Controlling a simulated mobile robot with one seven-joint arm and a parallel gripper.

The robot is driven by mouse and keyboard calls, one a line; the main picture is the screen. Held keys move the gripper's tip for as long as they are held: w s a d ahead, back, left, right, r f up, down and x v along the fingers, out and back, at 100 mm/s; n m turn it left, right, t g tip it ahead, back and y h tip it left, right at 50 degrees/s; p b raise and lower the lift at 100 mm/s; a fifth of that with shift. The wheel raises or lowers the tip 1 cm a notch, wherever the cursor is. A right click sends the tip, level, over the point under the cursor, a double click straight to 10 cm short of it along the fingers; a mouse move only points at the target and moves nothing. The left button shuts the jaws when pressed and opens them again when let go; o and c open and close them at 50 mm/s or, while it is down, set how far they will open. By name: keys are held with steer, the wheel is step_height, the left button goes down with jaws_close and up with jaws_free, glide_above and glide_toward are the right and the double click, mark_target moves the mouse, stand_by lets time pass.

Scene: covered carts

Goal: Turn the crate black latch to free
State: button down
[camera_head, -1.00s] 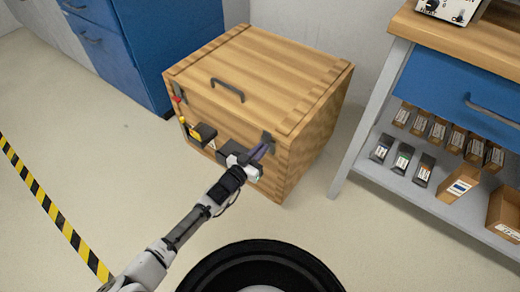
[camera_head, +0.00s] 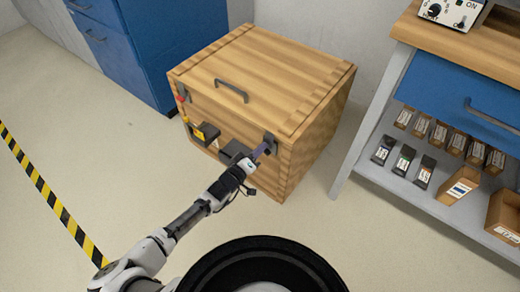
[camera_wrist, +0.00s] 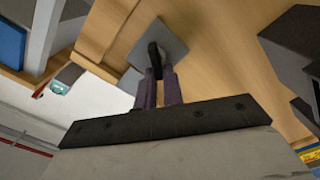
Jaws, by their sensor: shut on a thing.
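The wooden crate (camera_head: 262,75) stands on the floor with its lid down and a dark handle (camera_head: 231,90) on its front edge. The black latch (camera_wrist: 155,57) sits on a grey plate (camera_wrist: 168,42) near the crate's front right corner. My gripper (camera_wrist: 159,74) reaches the latch from the front, its two purple fingers shut on the latch's end. In the head view my gripper (camera_head: 264,150) hides part of the latch. A red latch (camera_head: 180,98) shows at the crate's left front corner.
Dark boxes (camera_head: 206,133) with a yellow label stick out of the crate's front, left of my gripper. A blue cabinet (camera_head: 165,45) stands behind left, and a workbench (camera_head: 395,105) with shelved parts stands right. The floor in front is mostly clear.

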steer(key=n, duration=0.5)
steer(key=shift+w+a+f+b, duration=0.1)
steer(key=shift+a+f+b, duration=0.05)
steer(key=shift+f+b, duration=0.2)
stand_by(0.4)
steer(key=c, duration=1.5)
jaws_free()
steer(key=v, duration=1.3)
steer(key=shift+s+a, duration=0.25)
steer(key=shift+s, duration=0.1)
